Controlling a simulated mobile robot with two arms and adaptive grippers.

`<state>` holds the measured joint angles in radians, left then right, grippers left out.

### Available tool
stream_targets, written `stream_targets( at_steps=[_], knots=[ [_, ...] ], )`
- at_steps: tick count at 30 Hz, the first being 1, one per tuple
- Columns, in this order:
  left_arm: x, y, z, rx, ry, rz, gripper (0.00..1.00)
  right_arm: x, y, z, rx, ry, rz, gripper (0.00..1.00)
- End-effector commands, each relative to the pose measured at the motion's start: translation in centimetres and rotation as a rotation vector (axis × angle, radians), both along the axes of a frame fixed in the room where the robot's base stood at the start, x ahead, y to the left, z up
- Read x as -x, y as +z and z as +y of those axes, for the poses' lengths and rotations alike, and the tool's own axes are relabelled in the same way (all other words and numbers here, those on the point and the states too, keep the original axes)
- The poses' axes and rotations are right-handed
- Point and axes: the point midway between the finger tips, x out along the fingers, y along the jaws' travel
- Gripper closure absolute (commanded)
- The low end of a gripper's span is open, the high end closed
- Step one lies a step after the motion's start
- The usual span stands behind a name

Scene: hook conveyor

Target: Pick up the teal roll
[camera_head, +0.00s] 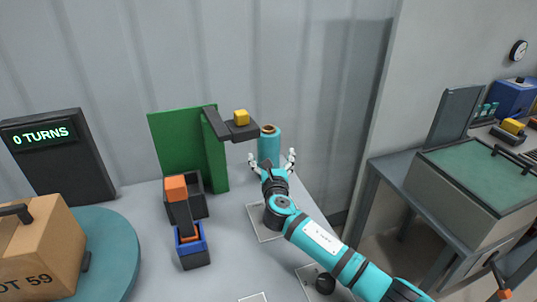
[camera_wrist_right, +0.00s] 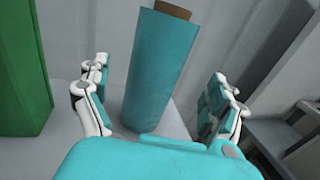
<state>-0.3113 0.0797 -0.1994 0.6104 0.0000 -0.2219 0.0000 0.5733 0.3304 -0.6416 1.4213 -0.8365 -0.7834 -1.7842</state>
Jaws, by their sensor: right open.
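The teal roll (camera_head: 269,146) stands upright on the grey table, with a brown core showing at its top. My right gripper (camera_head: 273,160) is open, with its fingers spread to the left and right of the roll's lower part. In the right wrist view, the roll (camera_wrist_right: 159,70) stands between the two open fingers of my right gripper (camera_wrist_right: 158,100), with a gap visible on each side. The roll's foot is partly hidden by my gripper in the head view. My left gripper is not in view.
A cardboard box (camera_head: 38,255) sits on a round teal turntable (camera_head: 118,250).

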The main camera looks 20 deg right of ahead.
Motion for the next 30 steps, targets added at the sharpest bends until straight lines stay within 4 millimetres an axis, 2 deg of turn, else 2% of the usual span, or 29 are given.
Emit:
stream_targets(
  at_steps=[8, 16, 26, 30],
  knots=[
    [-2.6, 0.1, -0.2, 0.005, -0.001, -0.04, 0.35, -2.0, -0.1, -0.3, 0.001, 0.0, -0.001, 0.06],
    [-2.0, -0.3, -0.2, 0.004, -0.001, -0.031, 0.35, -5.4, -0.4, -0.8, 0.001, -0.001, 0.0, 0.06],
    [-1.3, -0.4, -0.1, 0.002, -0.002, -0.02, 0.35, -5.9, -0.4, -0.9, 0.001, 0.001, 0.0, 0.06],
    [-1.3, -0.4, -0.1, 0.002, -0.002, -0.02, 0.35, -5.9, -0.4, -0.9, 0.001, 0.001, 0.0, 0.24]
  ],
)
